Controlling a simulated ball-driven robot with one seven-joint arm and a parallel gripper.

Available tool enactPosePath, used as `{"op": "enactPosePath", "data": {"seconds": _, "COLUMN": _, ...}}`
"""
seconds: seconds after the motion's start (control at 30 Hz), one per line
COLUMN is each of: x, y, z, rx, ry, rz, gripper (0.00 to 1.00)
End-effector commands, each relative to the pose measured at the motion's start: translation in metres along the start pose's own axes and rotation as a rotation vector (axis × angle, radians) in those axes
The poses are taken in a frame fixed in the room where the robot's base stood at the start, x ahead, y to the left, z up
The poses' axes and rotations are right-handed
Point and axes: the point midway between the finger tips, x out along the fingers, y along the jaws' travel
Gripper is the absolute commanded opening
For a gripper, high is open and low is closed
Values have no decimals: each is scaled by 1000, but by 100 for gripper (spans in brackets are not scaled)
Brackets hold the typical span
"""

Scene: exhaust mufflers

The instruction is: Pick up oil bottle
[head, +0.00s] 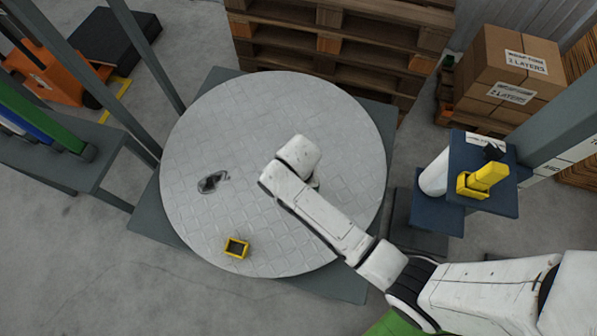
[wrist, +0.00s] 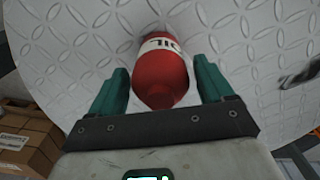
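The oil bottle (wrist: 160,75) is red with a white lettered label. In the wrist view it lies between my gripper's two green fingers, its rounded red end toward the camera. My gripper (wrist: 161,66) is open, with a finger on each side of the bottle and narrow gaps showing. I cannot tell how far beyond the fingertips the bottle is. In the head view my white arm reaches over the round table, and its end hides the bottle and the fingers.
The round patterned metal table (head: 290,110) carries a dark object (head: 212,182) at left and a small yellow box (head: 236,247) near its front edge. A pallet stack (head: 340,45) stands behind. A blue stand (head: 480,165) with a yellow item (head: 485,178) stands at right.

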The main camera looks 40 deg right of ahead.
Motion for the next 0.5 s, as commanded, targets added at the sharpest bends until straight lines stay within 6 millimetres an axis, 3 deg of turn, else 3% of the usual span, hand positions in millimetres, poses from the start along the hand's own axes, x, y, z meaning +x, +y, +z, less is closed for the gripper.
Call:
{"op": "enactPosePath", "data": {"seconds": 0.07, "x": 0, "y": 0, "z": 0, "rx": 0, "ry": 0, "rz": 0, "gripper": 72}}
{"op": "enactPosePath", "data": {"seconds": 0.5, "x": 0, "y": 0, "z": 0, "rx": 0, "ry": 0, "rz": 0, "gripper": 30}}
